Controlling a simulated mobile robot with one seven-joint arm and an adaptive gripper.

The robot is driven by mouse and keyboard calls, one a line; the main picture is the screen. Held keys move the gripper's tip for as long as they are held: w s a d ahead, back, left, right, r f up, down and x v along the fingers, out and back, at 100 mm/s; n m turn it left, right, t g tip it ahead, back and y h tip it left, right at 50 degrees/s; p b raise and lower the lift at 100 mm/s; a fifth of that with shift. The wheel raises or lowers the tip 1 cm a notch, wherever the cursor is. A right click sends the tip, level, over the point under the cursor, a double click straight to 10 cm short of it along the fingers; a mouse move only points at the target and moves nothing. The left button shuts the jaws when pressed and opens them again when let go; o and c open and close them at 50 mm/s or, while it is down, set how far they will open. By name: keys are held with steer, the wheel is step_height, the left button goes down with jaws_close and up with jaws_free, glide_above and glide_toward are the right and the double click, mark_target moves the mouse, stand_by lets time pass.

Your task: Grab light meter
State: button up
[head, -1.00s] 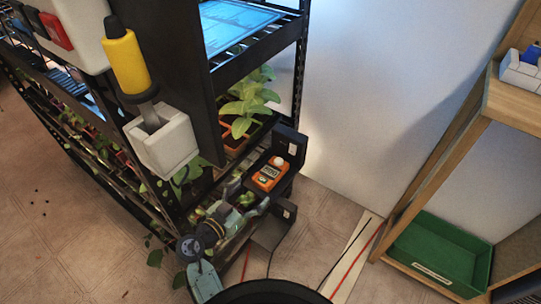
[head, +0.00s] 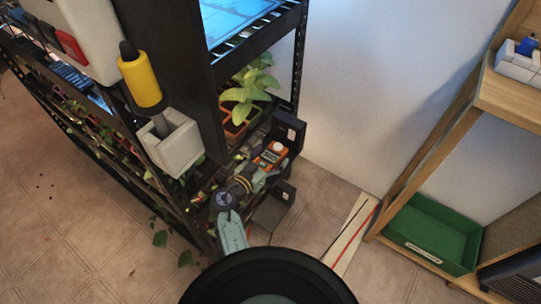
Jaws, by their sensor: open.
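The light meter (head: 271,156) is a small orange device with a grey display and a white dome. It sits in a dark holder at the right end of the plant rack. My gripper (head: 261,170) is open, just in front of the meter's near end. My wrist hides part of that area. The fingers are small in the picture, and I cannot tell whether they touch the meter or reach around it.
The black rack (head: 215,110) with potted seedlings (head: 248,95) stands close on the left. A yellow-handled tool (head: 140,80) sits in a white holder (head: 172,145). A wooden shelf (head: 425,150) with a green bin (head: 435,232) stands right. Floor between is mostly clear.

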steer(key=shift+c, duration=0.3)
steer(key=c, duration=1.1)
steer(key=shift+c, duration=1)
steer(key=shift+w+r, duration=0.1)
steer(key=shift+r, duration=0.05)
